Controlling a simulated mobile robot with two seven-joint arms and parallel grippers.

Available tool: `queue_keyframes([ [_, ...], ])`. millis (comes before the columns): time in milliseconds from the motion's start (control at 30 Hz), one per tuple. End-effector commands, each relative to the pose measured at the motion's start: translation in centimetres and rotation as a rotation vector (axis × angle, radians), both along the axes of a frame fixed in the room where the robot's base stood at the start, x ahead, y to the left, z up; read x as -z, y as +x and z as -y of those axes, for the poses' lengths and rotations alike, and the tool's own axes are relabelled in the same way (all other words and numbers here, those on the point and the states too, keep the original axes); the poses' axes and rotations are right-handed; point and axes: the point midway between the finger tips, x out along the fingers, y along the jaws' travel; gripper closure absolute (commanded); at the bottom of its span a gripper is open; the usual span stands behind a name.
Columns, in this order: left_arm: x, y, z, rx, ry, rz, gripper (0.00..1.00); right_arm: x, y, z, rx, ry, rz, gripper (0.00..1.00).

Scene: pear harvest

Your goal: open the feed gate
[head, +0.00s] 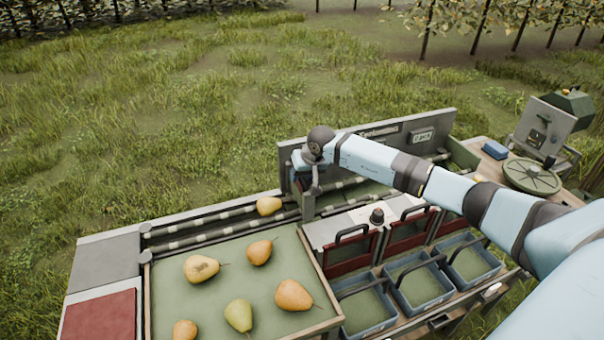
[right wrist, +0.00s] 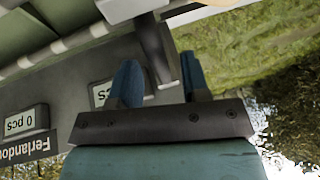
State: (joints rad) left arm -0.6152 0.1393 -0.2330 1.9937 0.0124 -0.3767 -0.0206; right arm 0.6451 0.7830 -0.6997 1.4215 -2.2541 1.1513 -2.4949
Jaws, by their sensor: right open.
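The feed gate (head: 307,204) is a small grey upright plate across the roller lane, beside the pear that lies on the rollers. My right gripper (head: 308,178) is just above it, at the end of the pale blue arm. In the right wrist view its two blue fingers (right wrist: 158,82) are apart, with a dark grey post (right wrist: 156,55) showing between them. I cannot tell whether either finger touches the post. The wrist hides part of the gate's top in the head view. My left gripper is not in view.
A pear (head: 269,206) lies on the rollers left of the gate. Several pears lie on the green tray (head: 221,312). A grey back panel (head: 440,127) with count displays stands behind the lane. Blue crates (head: 424,287) are at the front right. Grass lies behind.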

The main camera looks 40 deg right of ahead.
Motion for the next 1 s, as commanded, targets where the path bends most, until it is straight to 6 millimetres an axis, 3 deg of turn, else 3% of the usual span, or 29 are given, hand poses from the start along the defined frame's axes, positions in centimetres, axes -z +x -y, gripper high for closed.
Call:
queue_keyframes([
  [133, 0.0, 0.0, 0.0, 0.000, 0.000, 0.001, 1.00, 0.0, 0.0, 0.0, 0.000, 0.000, 0.000, 0.60],
  [300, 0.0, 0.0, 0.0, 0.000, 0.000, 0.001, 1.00, 0.0, 0.0, 0.0, 0.000, 0.000, 0.000, 0.99],
  [533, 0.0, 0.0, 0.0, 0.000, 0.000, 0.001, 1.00, -0.6, 0.0, 0.0, -0.001, 0.000, 0.002, 1.00],
  [800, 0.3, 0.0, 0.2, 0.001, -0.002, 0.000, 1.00, -6.1, 0.1, 0.1, 0.000, -0.001, 0.007, 1.00],
  [1000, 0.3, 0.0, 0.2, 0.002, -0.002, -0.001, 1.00, -7.5, 0.0, 0.0, 0.001, 0.001, 0.003, 1.00],
])
